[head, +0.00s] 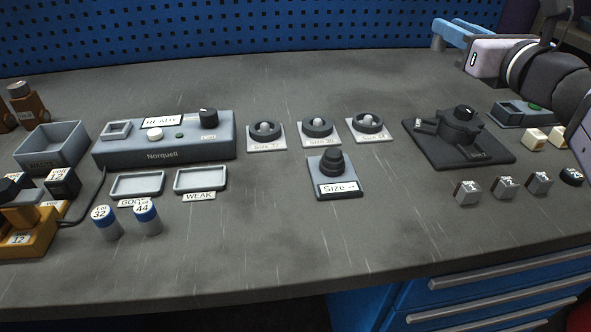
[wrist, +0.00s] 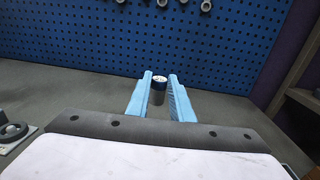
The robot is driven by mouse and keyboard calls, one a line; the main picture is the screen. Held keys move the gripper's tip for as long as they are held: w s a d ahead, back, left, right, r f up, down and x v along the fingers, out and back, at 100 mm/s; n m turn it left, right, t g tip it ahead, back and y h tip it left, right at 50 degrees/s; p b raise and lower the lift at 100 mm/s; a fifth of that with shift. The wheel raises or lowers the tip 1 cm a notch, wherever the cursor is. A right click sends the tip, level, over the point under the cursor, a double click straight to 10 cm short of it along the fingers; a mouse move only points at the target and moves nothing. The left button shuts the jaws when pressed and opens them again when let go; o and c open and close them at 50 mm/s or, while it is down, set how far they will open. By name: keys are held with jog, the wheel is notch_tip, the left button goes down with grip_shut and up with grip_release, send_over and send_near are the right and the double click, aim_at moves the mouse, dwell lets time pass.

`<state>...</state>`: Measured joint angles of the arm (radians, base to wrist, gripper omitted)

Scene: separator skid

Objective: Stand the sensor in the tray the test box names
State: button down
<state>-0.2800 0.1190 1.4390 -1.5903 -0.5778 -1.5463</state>
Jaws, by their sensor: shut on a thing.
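My gripper (wrist: 160,80) is shut on a small cylinder (wrist: 159,88) with a pale top and a dark band, which looks like a sensor. The grey Norquell test box (head: 163,156) stands at the left, with a display reading READY (head: 161,121). In front of it lie two shallow empty trays, GOOD (head: 137,184) and WEAK (head: 201,180). Two blue-topped cylinders, lot 32 (head: 106,224) and lot 44 (head: 148,219), stand before them.
A deeper grey bin (head: 50,146) stands left of the test box. Several round sockets (head: 317,129), a Size block (head: 333,175) and a black fixture (head: 459,138) stand at the middle and right. The front middle of the bench is clear. A blue pegboard (wrist: 120,35) rises behind.

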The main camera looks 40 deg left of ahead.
jog(key=s+a+f+n+g+y+b, duration=0.25)
jog(key=s+a+b, duration=0.35)
jog(key=s, duration=0.5)
jog(key=s+a+f+n+g+y+b, duration=0.1)
jog(key=s+a+g+b, duration=0.25)
jog(key=s+a, duration=0.6)
jog(key=s+d+f+n+g+b, duration=0.1)
jog(key=s+n+g+b, duration=0.3)
jog(key=s+b, duration=1.25)
jog(key=shift+y, duration=0.45)
jog(key=s+f+p, duration=0.1)
jog(key=s+f, duration=0.2)
jog(key=s+f+p, duration=0.1)
jog(key=s+f, duration=0.2)
jog(key=shift+s+d+f, duration=0.1)
jog(key=shift+s+f, duration=0.1)
jog(key=shift+s, duration=0.15)
jog(key=shift+f, duration=0.1)
jog(key=shift+f+b, duration=1.3)
jog(key=shift+f, duration=0.5)
jog(key=c, duration=1.6)
grip_release()
